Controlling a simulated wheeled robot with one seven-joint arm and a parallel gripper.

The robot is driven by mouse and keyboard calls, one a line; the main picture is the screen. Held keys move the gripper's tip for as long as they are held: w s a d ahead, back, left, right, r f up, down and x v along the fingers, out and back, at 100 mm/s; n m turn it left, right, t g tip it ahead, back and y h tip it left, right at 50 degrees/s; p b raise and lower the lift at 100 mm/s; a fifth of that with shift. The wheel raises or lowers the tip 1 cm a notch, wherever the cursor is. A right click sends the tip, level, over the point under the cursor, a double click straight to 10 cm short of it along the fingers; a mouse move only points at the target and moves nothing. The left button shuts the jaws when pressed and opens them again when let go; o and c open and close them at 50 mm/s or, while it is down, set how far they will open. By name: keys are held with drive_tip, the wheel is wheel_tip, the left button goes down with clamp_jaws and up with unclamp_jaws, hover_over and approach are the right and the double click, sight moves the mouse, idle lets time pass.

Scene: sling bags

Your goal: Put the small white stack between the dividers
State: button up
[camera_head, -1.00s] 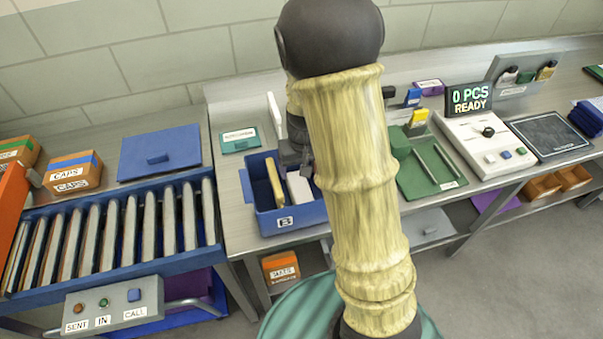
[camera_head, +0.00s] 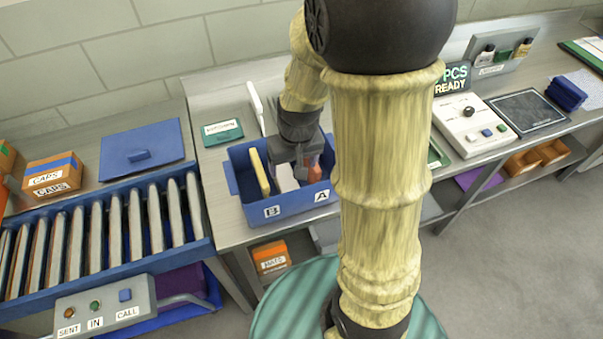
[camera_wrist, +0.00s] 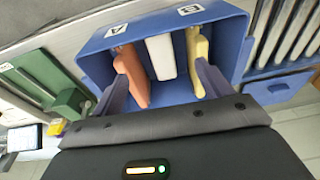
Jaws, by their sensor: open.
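A blue bin (camera_head: 300,202) marked B and A stands on the bench; it also shows in the wrist view (camera_wrist: 236,40). Inside it, a small white stack (camera_wrist: 161,57) stands between a yellow upright piece (camera_wrist: 197,58) and an orange upright piece (camera_wrist: 132,77). The head view also shows the white stack (camera_head: 286,178), the yellow piece (camera_head: 259,171) and the orange piece (camera_head: 315,172). My gripper (camera_wrist: 163,82) is open at the bin, its fingers spread wide on either side of the white stack. Gaps show beside the stack. Whether the fingers touch the coloured pieces I cannot tell.
A roller conveyor (camera_head: 105,235) with a blue rim lies left of the bin. A white counting device (camera_head: 472,122) stands to the right. A thin white upright piece (camera_head: 256,105) rises behind the bin.

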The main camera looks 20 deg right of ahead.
drive_tip(key=s+r, duration=0.2)
drive_tip(key=s, duration=0.4)
drive_tip(key=shift+s+r+t, duration=0.25)
drive_tip(key=shift+r+t, duration=0.05)
